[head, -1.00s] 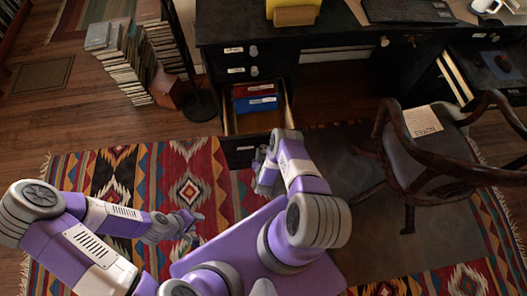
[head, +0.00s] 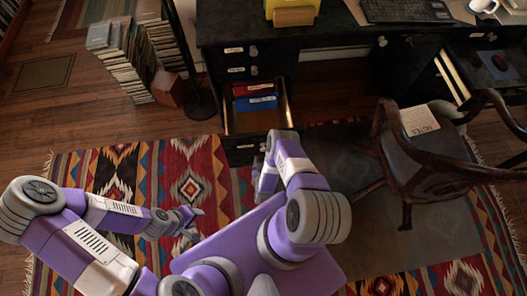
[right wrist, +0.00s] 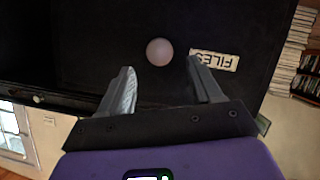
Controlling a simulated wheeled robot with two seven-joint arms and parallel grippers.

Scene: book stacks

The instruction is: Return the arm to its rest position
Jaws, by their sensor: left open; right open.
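My right gripper (head: 260,160) is in front of the open lower drawer (head: 229,118) of the black desk, partly hidden by my own forearm. In the right wrist view my right gripper (right wrist: 161,66) has its fingers apart with nothing between them. A drawer front with a round knob (right wrist: 160,52) and a FILES label (right wrist: 214,62) is behind the fingers; they look apart from it. My left gripper (head: 193,220) is low over the patterned rug, open and empty.
The drawer holds a red folder (head: 254,88) and a blue folder (head: 257,103). A wooden chair (head: 425,165) with notes (head: 420,119) on it stands to the right. Stacks of books (head: 125,60) stand at the left. The rug (head: 95,172) is clear around my left arm.

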